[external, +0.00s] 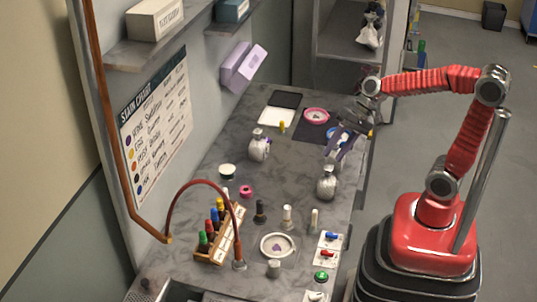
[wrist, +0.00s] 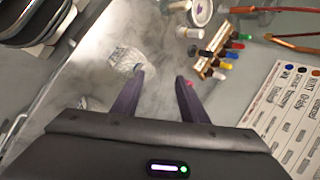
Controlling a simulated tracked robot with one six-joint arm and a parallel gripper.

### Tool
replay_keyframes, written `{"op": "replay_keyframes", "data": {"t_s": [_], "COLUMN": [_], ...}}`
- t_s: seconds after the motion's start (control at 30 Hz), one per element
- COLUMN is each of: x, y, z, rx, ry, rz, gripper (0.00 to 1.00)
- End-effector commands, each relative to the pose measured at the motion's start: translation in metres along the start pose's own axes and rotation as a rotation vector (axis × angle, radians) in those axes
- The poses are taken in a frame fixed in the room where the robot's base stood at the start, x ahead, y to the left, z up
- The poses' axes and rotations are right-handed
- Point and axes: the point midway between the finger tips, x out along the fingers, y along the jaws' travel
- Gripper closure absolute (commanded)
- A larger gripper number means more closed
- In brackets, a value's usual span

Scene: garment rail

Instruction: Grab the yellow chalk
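A small yellow piece (external: 282,126), which looks like the yellow chalk, stands by the edge of the white mat at the back of the grey table in the external view. It is too small to be sure of. My gripper (external: 334,149) is above the table's right side, to the right of this piece and apart from it. In the wrist view my gripper (wrist: 160,75) has its two purple fingers spread, with only marble tabletop visible between them. I cannot make out the yellow piece in the wrist view.
Clear jars (external: 259,146) (external: 326,183) stand near my gripper. A pink ring-shaped dish (external: 316,115) sits on a dark mat. A wooden rack (external: 223,245) of colour-capped bottles, one yellow, and a hose (external: 190,186) are at the front left. Open marble lies mid-table.

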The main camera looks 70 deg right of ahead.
Motion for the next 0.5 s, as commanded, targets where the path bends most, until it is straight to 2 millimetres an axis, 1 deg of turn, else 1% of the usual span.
{"op": "replay_keyframes", "data": {"t_s": [0.03, 0.17, 0.27, 0.47, 0.5], "x": [0.005, 0.014, 0.02, 0.03, 0.031], "y": [-0.002, -0.011, -0.017, -0.019, -0.018], "z": [-0.011, -0.039, -0.064, -0.12, -0.133], "rx": [0.073, 0.26, 0.405, 0.694, 0.752], "ry": [-0.01, -0.033, -0.047, -0.071, -0.075], "rz": [-0.021, -0.091, -0.147, -0.265, -0.29], "gripper": [0.6, 0.6, 0.6, 0.6, 0.6]}}
